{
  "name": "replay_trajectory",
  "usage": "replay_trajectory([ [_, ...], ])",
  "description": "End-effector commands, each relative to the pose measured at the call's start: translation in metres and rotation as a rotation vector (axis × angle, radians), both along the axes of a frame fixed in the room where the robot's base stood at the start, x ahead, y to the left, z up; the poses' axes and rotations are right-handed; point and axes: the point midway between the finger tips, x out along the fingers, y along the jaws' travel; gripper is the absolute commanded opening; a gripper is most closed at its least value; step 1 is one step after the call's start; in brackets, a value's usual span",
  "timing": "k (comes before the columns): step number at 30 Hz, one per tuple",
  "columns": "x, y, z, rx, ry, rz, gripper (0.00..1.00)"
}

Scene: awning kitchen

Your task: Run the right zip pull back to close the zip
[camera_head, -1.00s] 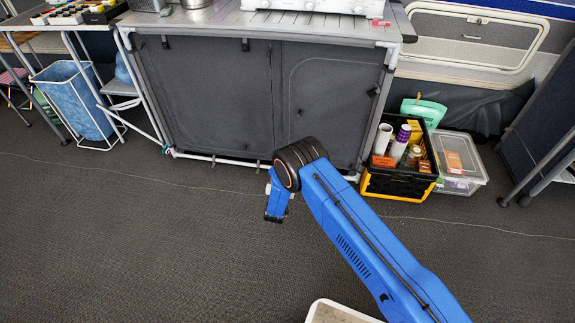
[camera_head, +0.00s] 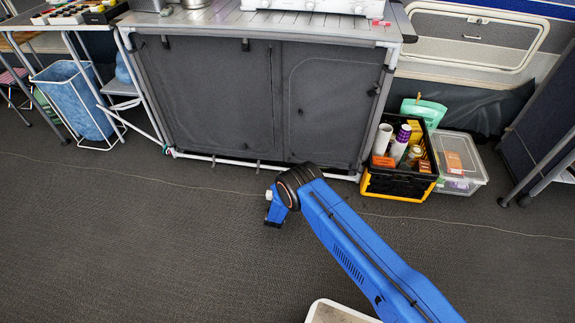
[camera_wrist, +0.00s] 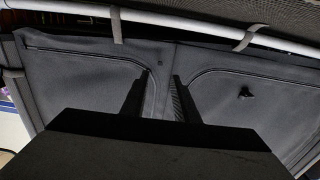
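The grey fabric cabinet front (camera_head: 215,100) stands ahead, with two door panels. On the right panel, a pale zip line (camera_head: 290,85) runs up and curves right along the top. A small dark tab (camera_head: 300,111), perhaps the zip pull, hangs near its left side. In the wrist view, two curved zip lines flank the middle seam, and a small dark tab (camera_wrist: 246,92) shows on the right panel; I cannot tell whether it is the same one. My gripper (camera_wrist: 160,85) is open and empty, its dark fingers apart before the seam.
A black and yellow crate (camera_head: 397,187) of bottles and packets stands right of the cabinet, beside a clear box (camera_head: 470,180). A blue bin (camera_head: 73,90) is at the left. A white frame bar (camera_head: 225,160) runs along the cabinet's foot. The carpet (camera_head: 130,240) ahead is clear.

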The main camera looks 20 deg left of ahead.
Motion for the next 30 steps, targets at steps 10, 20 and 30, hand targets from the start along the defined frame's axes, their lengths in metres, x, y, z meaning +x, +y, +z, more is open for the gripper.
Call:
replay_trajectory([
  [10,0.059,0.014,0.0,0.001,-0.001,-0.001,0.27],
  [20,0.088,0.021,0.0,0.001,0.0,0.0,0.27],
  [30,0.09,0.022,0.0,0.0,0.0,0.0,0.23],
])
